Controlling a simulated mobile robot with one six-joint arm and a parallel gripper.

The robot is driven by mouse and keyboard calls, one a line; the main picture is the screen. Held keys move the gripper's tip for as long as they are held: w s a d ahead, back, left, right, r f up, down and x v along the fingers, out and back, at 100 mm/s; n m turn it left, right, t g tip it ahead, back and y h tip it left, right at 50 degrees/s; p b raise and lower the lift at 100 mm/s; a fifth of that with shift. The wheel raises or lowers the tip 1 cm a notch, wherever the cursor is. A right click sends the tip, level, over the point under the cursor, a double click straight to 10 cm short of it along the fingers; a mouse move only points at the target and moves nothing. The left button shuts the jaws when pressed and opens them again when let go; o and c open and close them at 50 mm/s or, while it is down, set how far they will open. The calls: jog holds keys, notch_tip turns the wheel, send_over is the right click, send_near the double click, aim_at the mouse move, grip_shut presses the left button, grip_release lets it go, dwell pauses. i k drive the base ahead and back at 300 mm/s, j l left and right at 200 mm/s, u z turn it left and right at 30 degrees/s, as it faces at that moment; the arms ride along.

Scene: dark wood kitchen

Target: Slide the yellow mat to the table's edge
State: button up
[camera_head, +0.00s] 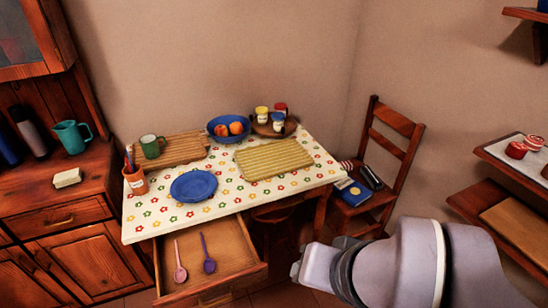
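The yellow mat (273,160) lies flat on the right half of the table (230,196), on the white, flower-patterned top. The mat is rectangular and ribbed, set back from the table's front edge. My gripper (299,262) is low in front of the table, to the right of the open drawer, below and apart from the mat. Its fingers are small and partly hidden by my wrist, so I cannot tell whether they are open or shut.
A blue plate (194,186) lies left of the mat, with a blue fruit bowl (228,128) and small jars (278,121) behind. A drawer (203,258) with two spoons stands open below the tabletop. A chair (384,165) bearing a blue book stands right of the table.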

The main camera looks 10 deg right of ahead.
aim_at(263, 162)
jog(key=i+l+u, duration=0.2)
jog(key=i+l, duration=0.2)
jog(key=i+l+u, duration=0.25)
jog(key=i+l, duration=0.25)
jog(key=i+l+u, duration=0.2)
jog(key=i+l, duration=0.35)
jog(key=i+l+u, duration=0.2)
jog(key=i+l, duration=0.2)
jog(key=l, duration=0.25)
